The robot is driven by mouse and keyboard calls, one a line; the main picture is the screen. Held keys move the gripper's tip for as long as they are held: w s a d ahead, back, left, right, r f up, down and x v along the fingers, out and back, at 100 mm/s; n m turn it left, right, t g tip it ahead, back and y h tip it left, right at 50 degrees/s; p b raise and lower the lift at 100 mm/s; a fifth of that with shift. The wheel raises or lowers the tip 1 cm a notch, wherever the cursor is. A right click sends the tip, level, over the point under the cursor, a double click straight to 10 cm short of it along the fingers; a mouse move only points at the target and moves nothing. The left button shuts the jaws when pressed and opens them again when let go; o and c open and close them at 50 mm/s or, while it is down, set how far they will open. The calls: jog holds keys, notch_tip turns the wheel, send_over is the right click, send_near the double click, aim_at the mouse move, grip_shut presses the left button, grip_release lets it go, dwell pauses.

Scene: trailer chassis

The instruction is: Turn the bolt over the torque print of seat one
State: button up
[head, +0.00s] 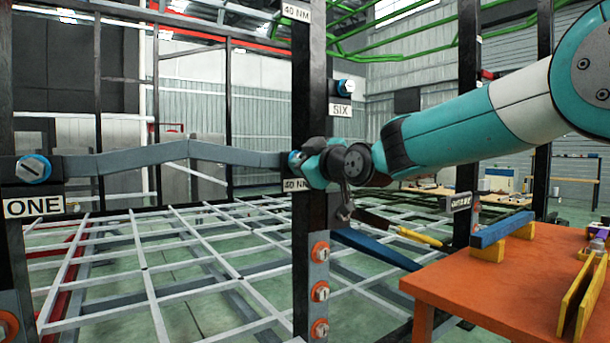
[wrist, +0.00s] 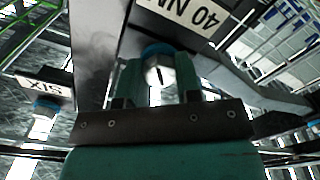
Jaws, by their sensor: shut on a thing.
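The ONE label (head: 34,206) is on the left post, below a blue-ringed bolt (head: 34,168) at the left end of a bent grey bar (head: 180,152). The bar runs to the middle post, where another blue-ringed bolt (head: 295,158) sits just above a 40 NM print (head: 293,185). My gripper (head: 304,161) is at this bolt, reaching in from the right. In the wrist view, the two fingers (wrist: 157,74) are shut on the bolt (wrist: 155,52), one on each side, with the slotted head between them. The 40 NM print (wrist: 183,18) lies beside it, partly cut off.
On the middle post, a SIX label (head: 340,111) sits under a blue-ringed bolt (head: 345,87), with another 40 NM print (head: 296,12) higher up. Several orange-ringed bolts (head: 320,291) line the post below. An orange table (head: 510,285) stands at the right. A white lattice frame (head: 150,270) spreads behind.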

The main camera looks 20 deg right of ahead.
jog(key=shift+w+n+b, duration=0.1)
jog(key=shift+n+b, duration=0.7)
jog(key=shift+n, duration=0.4)
jog(key=shift+r, duration=0.15)
jog(key=o, duration=0.9)
jog(key=shift+w, duration=0.1)
jog(key=v, duration=1.7)
jog(key=shift+s+d+b, duration=0.1)
jog(key=shift+s+b, duration=0.1)
jog(key=shift+b, duration=0.15)
